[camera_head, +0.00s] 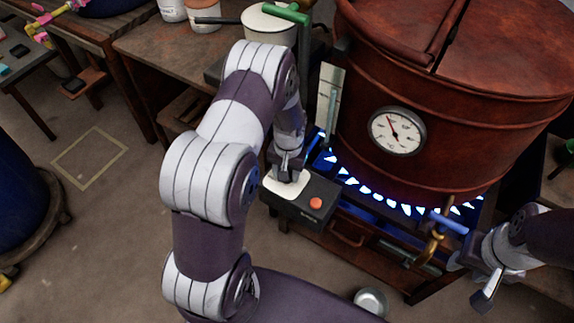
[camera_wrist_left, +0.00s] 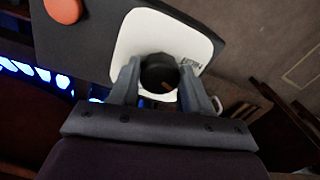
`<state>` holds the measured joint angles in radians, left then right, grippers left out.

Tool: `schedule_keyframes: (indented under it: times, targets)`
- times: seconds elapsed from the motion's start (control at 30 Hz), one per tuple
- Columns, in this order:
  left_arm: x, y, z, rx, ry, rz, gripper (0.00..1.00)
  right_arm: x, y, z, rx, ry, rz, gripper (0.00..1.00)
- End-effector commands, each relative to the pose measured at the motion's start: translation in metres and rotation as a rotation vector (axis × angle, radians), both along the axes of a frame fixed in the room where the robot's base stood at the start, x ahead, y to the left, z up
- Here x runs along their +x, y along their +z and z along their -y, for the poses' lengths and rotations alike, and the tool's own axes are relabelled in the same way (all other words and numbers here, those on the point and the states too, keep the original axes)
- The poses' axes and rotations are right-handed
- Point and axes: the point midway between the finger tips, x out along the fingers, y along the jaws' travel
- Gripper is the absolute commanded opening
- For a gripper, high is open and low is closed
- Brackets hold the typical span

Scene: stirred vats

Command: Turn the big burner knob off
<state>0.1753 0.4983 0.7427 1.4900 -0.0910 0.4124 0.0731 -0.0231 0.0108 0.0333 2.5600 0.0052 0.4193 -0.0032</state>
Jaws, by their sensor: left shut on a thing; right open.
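The big burner knob (camera_wrist_left: 158,72) is dark and round, with a short light mark on its face. It stands on a white plate (camera_wrist_left: 140,30) on a black control box (camera_head: 325,187). My left gripper (camera_head: 285,174) is shut on the knob, with one finger on each side in the left wrist view (camera_wrist_left: 160,84). In the head view the gripper hides the knob. Blue flames (camera_head: 375,193) burn under the big copper vat (camera_head: 460,130). My right gripper (camera_head: 470,280) is open at the lower right, near a blue-handled brass valve (camera_head: 437,242), apparently holding nothing.
An orange-red button (camera_head: 315,203) sits on the same box, close to my left gripper. A round gauge (camera_head: 397,130) is on the vat. A white pot (camera_head: 268,22) stands behind my left arm. A metal cup (camera_head: 370,301) stands low in front. The floor at left is mostly clear.

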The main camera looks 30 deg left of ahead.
Motion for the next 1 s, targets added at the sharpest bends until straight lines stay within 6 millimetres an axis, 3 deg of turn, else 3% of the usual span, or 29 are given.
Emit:
schedule_keyframes:
  times: [0.3,1.0]
  targets:
    - [0.000,0.004,-0.001,0.000,-0.295,0.000,0.17,0.000,0.028,0.000,0.000,0.000,0.000,0.43]
    - [0.001,0.003,-0.004,0.000,-0.941,0.002,0.17,0.000,0.070,0.000,0.000,0.000,0.000,0.43]
